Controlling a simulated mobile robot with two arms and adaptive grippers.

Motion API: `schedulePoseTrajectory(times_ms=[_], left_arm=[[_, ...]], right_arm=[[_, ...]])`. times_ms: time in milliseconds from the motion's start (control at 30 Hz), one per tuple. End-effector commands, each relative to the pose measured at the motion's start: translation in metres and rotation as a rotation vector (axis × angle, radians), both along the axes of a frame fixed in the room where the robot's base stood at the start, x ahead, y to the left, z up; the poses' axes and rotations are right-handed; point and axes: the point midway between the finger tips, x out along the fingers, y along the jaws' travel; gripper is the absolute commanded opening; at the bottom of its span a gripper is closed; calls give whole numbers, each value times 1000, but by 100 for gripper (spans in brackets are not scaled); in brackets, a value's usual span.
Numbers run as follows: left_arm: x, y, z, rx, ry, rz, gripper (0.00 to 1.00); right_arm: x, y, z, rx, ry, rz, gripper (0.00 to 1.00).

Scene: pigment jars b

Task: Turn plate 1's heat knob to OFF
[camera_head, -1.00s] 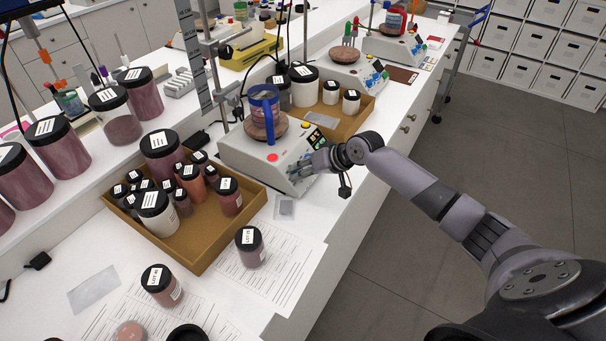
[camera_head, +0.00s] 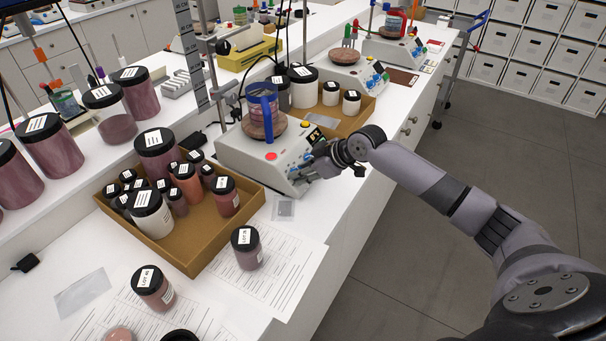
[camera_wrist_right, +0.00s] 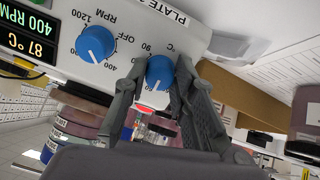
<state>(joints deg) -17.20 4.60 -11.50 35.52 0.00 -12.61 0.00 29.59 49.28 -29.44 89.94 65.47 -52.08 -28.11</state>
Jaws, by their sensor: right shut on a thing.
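The nearest hotplate (camera_head: 265,155) has a white sloped front with a red button and a lit display. In the right wrist view its blue heat knob (camera_wrist_right: 160,70), beside the °C marking, sits between my right fingers. A white pointer line on the knob points toward the bottom of that view. My right gripper (camera_wrist_right: 160,98) is shut on this knob; in the head view the gripper (camera_head: 308,170) is at the plate's front. The display (camera_wrist_right: 30,65) reads 87 °C and 400 RPM. The label shows "PLATE"; its number is not readable. My left gripper is out of view.
The blue RPM knob (camera_wrist_right: 96,43) is close beside my fingers. A blue-handled vessel (camera_head: 263,108) stands on the plate's round top. A cardboard tray of jars (camera_head: 205,245) is at left. More hotplates (camera_head: 350,70) stand farther back. The floor at right is open.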

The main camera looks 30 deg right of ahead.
Motion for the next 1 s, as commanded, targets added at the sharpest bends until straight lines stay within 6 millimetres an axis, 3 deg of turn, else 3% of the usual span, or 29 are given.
schedulePoseTrajectory(times_ms=[1000], left_arm=[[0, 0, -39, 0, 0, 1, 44]], right_arm=[[1, -1, -1, -596, -351, 672, 0]])
